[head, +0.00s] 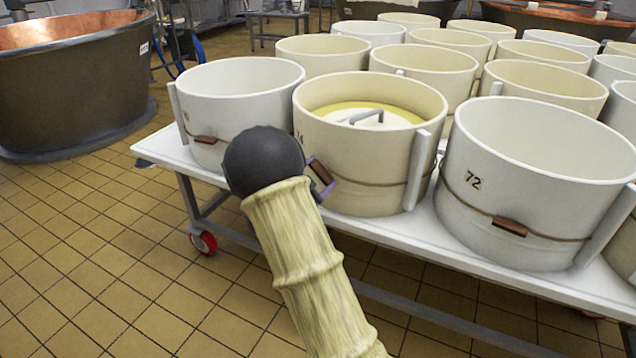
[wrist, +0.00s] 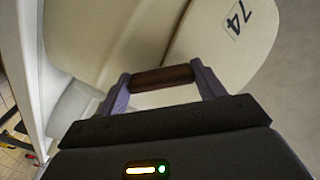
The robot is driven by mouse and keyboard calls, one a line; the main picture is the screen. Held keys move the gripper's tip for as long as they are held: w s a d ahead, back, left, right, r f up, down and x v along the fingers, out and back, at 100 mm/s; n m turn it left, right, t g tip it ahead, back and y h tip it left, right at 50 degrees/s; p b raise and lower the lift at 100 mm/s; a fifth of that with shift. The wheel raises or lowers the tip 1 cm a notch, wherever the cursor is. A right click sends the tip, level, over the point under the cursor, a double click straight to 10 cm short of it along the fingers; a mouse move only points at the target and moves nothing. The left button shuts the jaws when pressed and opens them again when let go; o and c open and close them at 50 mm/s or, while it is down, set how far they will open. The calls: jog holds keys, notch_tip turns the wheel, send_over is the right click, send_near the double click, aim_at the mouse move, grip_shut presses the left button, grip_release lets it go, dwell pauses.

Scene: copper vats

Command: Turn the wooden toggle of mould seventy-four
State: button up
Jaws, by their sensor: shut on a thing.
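Mould seventy-four (head: 350,165) is a cream tub on the white cart, with a cord around it and a pale disc with a handle inside. In the head view my arm covers most of its label. The brown wooden toggle (head: 320,171) sits at the front of this mould. My gripper (head: 318,180) is shut on the toggle. In the wrist view my gripper (wrist: 163,82) has one finger at each end of the toggle (wrist: 162,78), which lies nearly level across the picture.
Mould 72 (head: 530,170) stands close on the right with its own toggle (head: 510,226). Another white mould (head: 235,90) stands on the left. The cart's edge (head: 440,260) runs below my gripper. A copper vat (head: 75,80) stands far left; tiled floor is free before it.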

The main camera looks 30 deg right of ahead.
jog(key=m+b, duration=0.3)
jog(key=shift+f+m, duration=0.3)
jog(key=m+b, duration=0.3)
jog(key=b, duration=0.1)
jog(key=shift+m, duration=0.3)
jog(key=m+b, duration=0.3)
jog(key=shift+r, duration=0.25)
jog(key=o, duration=1)
jog(key=shift+r, duration=0.1)
jog(key=shift+a, duration=0.1)
jog(key=p+v, duration=0.5)
jog(key=v, duration=1.2)
jog(key=shift+a, duration=0.15)
